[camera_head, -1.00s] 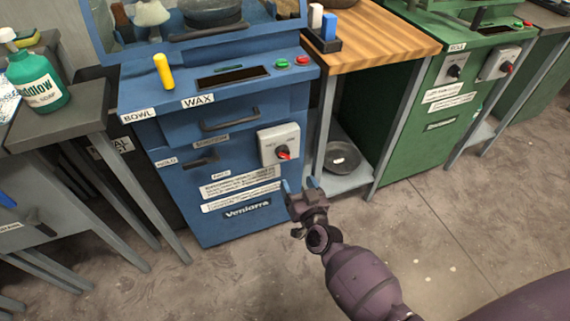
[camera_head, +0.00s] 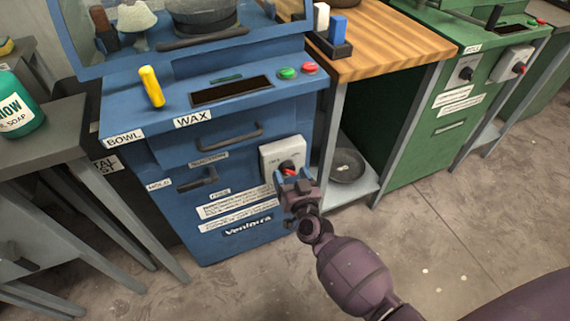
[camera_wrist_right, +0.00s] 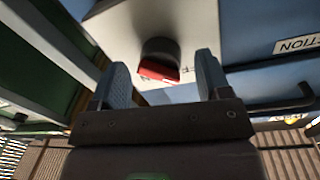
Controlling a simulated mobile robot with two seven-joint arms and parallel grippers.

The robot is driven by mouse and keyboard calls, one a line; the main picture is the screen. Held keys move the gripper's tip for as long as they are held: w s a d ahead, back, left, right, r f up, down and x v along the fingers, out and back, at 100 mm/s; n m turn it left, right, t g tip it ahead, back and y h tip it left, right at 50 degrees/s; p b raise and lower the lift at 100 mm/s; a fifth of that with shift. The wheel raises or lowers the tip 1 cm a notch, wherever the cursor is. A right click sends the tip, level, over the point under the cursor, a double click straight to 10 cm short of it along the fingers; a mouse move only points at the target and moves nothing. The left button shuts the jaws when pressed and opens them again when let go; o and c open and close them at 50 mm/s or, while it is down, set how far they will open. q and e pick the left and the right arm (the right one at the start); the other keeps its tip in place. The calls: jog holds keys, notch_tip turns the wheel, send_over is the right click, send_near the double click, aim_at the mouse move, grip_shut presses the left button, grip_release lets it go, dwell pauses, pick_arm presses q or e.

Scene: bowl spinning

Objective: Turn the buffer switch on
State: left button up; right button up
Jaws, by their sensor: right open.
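A white switch box (camera_head: 272,155) is on the front of the blue machine (camera_head: 180,140). Its round dark knob with a red pointer (camera_head: 288,168) is partly covered by my gripper in the head view. My right gripper (camera_head: 291,181) is open just in front of it. In the right wrist view, the two fingers of my right gripper (camera_wrist_right: 164,78) stand on either side of the dark knob with its red mark (camera_wrist_right: 158,62), with a gap on each side. Nothing is held. A similar switch box (camera_head: 512,65) is on the green machine. My left gripper is not in view.
Drawer handles (camera_head: 228,138) stick out of the blue machine's front beside the switch. A wooden-topped bench (camera_head: 385,40) stands to its right, with a dark bowl (camera_head: 347,165) on its lower shelf. The floor in front is clear.

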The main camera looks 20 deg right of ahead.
jog(key=shift+w, duration=0.55)
jog(key=c, duration=0.9)
